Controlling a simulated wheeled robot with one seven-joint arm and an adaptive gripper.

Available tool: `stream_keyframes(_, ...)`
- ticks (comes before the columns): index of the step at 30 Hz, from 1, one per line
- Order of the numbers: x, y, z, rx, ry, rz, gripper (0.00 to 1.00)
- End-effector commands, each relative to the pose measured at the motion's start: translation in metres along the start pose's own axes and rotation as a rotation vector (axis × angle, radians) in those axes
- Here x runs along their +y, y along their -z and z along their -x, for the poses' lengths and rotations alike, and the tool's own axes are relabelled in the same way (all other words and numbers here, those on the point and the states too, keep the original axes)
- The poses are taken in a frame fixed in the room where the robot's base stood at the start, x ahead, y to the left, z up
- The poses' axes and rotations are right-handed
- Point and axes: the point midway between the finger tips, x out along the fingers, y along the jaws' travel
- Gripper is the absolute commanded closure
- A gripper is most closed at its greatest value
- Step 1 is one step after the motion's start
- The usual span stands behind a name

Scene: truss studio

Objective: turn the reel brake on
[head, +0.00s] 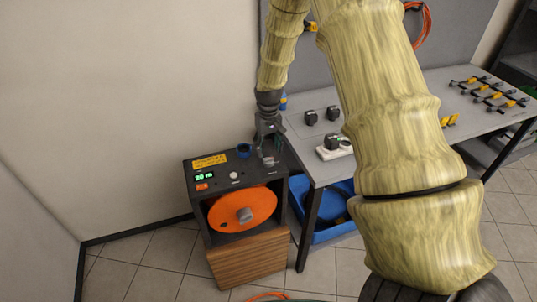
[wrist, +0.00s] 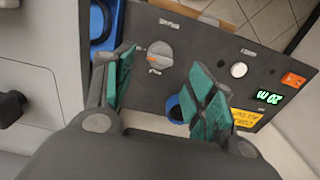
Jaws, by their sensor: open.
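The reel unit (head: 196,170) is a dark box on a wooden base, with a large orange reel (head: 243,208) in its front. On its top panel is a round grey knob (wrist: 158,52) with an orange mark and small labels around it that I cannot read clearly. I cannot tell from a label whether this knob is the reel brake. My gripper (wrist: 160,58) is open, its teal fingers on either side of the knob in the wrist view. In the head view my gripper (head: 269,147) is over the panel's right part. Contact with the knob cannot be seen.
The panel also has a white button (wrist: 239,70), an orange switch (wrist: 292,80), a green display (wrist: 269,97), a yellow label (wrist: 246,118) and a blue round part (wrist: 175,108). A grey table (head: 306,160) stands close right, with a blue bin (head: 331,231) under it.

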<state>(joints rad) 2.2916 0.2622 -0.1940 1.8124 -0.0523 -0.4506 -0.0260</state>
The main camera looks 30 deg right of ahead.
Motion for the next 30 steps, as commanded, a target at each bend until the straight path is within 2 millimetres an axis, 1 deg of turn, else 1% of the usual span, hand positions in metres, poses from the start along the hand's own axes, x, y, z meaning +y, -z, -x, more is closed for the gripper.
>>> stream_keyframes(1, 0.000, 0.001, 0.010, 0.004, 0.000, 0.000, 0.44)
stream_keyframes(6, 0.001, 0.001, 0.034, 0.003, 0.000, -0.001, 0.44)
stream_keyframes(9, 0.001, 0.001, 0.045, 0.002, 0.000, -0.001, 0.44)
stream_keyframes(12, 0.001, 0.001, 0.052, 0.001, 0.000, -0.001, 0.44)
stream_keyframes(17, 0.001, 0.001, 0.057, 0.001, 0.000, -0.001, 0.44)
stream_keyframes(30, 0.001, 0.001, 0.057, 0.001, 0.000, -0.001, 0.44)
